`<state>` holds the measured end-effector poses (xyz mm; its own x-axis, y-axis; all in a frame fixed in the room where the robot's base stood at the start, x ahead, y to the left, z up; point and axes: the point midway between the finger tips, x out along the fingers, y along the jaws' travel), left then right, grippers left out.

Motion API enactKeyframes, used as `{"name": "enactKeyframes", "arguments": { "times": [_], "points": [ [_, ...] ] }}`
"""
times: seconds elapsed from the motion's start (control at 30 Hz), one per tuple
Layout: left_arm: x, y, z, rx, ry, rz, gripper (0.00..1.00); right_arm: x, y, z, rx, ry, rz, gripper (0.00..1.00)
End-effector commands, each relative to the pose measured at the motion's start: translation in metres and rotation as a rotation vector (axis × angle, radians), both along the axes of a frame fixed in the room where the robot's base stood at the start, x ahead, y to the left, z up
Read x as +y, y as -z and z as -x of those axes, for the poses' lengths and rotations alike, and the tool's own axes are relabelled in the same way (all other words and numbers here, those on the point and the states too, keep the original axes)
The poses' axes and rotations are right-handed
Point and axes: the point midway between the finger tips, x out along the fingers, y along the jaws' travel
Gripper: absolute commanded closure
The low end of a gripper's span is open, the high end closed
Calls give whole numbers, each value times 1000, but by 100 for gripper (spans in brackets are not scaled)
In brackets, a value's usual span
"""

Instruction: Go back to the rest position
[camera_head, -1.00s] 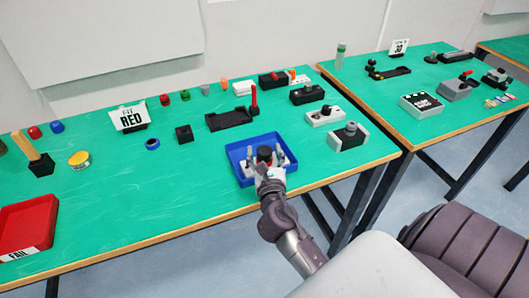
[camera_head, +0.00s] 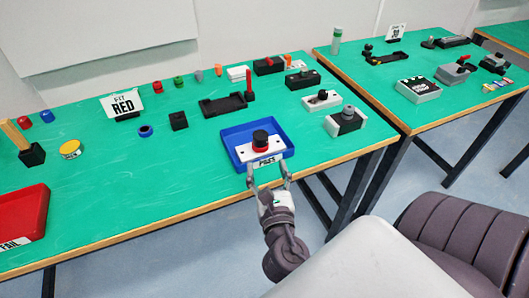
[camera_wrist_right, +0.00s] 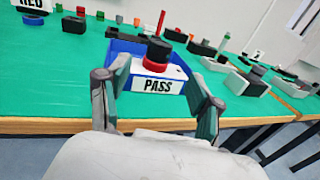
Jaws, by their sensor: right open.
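The blue tray (camera_head: 228,138), labelled PASS, stands near the front edge of the green table. In it sits a white block (camera_head: 246,152) with a red ring (camera_head: 260,149) and a black cylinder (camera_head: 260,137) on top. My left gripper is in neither view.
The green table (camera_head: 110,205) has free room at its front middle. A red FAIL tray (camera_head: 22,215) lies at the left front. A FIT RED sign (camera_head: 122,104) and several small parts stand further back. A second green table (camera_head: 455,110) stands to the right.

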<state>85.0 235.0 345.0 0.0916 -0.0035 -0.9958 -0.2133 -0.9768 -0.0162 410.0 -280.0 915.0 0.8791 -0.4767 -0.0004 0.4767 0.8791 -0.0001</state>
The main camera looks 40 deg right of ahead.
Motion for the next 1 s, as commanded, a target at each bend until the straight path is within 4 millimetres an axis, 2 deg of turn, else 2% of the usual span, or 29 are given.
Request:
{"name": "enactKeyframes", "arguments": {
  "times": [0.13, 0.6, 0.7, 0.77, 0.87, 1.0],
  "points": [
    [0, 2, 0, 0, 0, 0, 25, 3, -1, 5, 0, 0, 0, 35],
    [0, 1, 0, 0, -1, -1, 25, 3, -1, 5, -1, 0, 0, 35],
    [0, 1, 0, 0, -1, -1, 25, 0, 1, 6, -11, 10, -46, 35],
    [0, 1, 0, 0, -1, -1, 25, -4, 6, 9, -32, 31, -141, 35],
    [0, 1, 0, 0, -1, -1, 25, -16, 22, 18, -97, 104, -440, 35],
    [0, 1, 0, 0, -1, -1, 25, -23, 61, 38, -212, 304, -1022, 35]
  ]
}}
